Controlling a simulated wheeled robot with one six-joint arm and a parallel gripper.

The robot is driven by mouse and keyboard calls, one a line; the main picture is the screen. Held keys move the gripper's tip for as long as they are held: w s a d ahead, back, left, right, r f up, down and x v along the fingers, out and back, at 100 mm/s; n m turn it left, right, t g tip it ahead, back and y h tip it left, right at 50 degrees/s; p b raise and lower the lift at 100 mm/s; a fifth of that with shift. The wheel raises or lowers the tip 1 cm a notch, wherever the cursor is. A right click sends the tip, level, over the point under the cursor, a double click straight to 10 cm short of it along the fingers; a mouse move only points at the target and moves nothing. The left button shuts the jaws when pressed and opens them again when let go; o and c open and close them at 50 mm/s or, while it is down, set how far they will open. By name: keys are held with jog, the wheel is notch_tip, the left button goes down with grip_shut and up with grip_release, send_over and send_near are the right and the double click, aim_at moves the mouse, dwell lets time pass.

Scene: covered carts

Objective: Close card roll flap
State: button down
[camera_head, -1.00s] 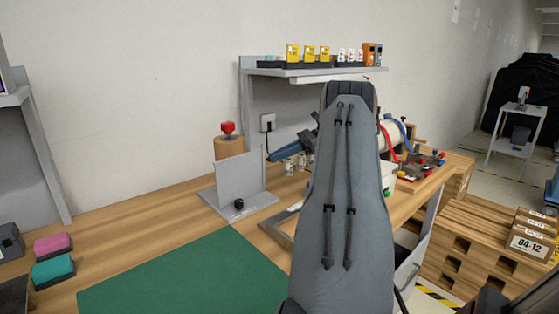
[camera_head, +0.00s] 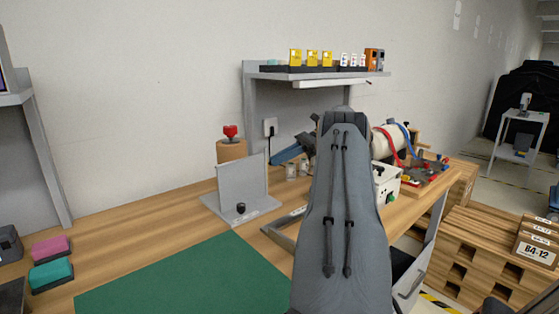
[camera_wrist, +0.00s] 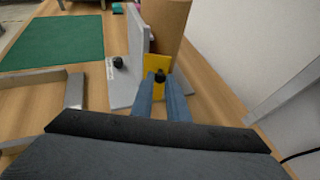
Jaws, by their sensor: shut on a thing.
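A brown card roll (camera_head: 231,150) with a red knob on top (camera_head: 230,131) stands at the back of the bench, behind a grey upright plate (camera_head: 243,179) on a flat base. The roll also shows in the wrist view (camera_wrist: 166,28). There, a yellow flap (camera_wrist: 154,63) with a black knob (camera_wrist: 160,77) stands in front of the roll, beside the grey plate (camera_wrist: 136,42). My gripper (camera_wrist: 160,82) has its blue fingers closed on the black knob. In the head view, the grey plate hides the yellow flap and my fingertips.
A second black knob (camera_head: 241,208) sits on the plate's base. A green mat (camera_head: 190,280) covers the front of the bench. Grey bracket bars (camera_head: 280,232) lie to the right. A wall shelf (camera_head: 315,75) with several small boxes hangs above, and a white box (camera_head: 387,183) stands right.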

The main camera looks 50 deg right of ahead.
jog(key=c, duration=1.7)
grip_release()
jog(key=shift+a, duration=0.2)
jog(key=shift+d, duration=0.15)
jog(key=shift+r+p, duration=0.3)
jog(key=shift+r, duration=4.7)
